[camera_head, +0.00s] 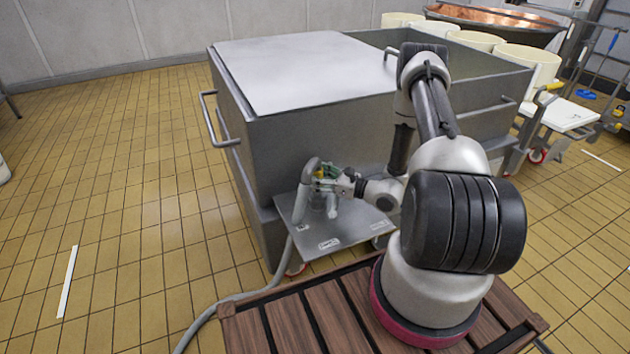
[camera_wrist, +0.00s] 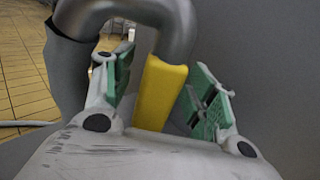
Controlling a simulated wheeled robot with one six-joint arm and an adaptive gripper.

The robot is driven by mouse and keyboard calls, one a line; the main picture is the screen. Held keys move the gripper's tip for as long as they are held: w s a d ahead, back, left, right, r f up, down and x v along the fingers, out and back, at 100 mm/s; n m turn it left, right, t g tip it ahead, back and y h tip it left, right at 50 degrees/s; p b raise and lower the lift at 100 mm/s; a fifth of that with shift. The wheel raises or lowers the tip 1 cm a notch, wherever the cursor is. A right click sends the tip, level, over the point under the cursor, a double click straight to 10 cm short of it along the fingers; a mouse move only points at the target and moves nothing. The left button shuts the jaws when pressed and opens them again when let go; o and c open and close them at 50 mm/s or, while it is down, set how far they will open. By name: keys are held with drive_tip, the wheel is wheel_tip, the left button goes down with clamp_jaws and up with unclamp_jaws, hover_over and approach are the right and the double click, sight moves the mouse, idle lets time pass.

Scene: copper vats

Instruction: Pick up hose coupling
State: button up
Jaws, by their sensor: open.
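The hose coupling shows in the wrist view as a bent grey metal tube (camera_wrist: 125,12) with a flat yellow part (camera_wrist: 162,90) below it. My gripper (camera_wrist: 163,82) is open, its green-padded fingers on either side of the yellow part. A gap shows on each side, wider on the right. In the head view my gripper (camera_head: 325,183) is at the grey hose's curved upper end (camera_head: 309,172), above a small metal shelf (camera_head: 340,236). There my gripper partly hides the coupling.
A large steel vat (camera_head: 290,135) with a flat lid (camera_head: 300,72) stands right behind the shelf. The grey hose (camera_head: 250,294) runs down to the floor at left. White tubs (camera_head: 525,62) stand at the back right. The tiled floor at left is mostly clear.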

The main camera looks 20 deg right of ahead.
drive_tip(key=c, duration=1.2)
wheel_tip(320, 180, up, 10)
drive_tip(key=shift+r, duration=0.1)
drive_tip(key=shift+r, duration=3.15)
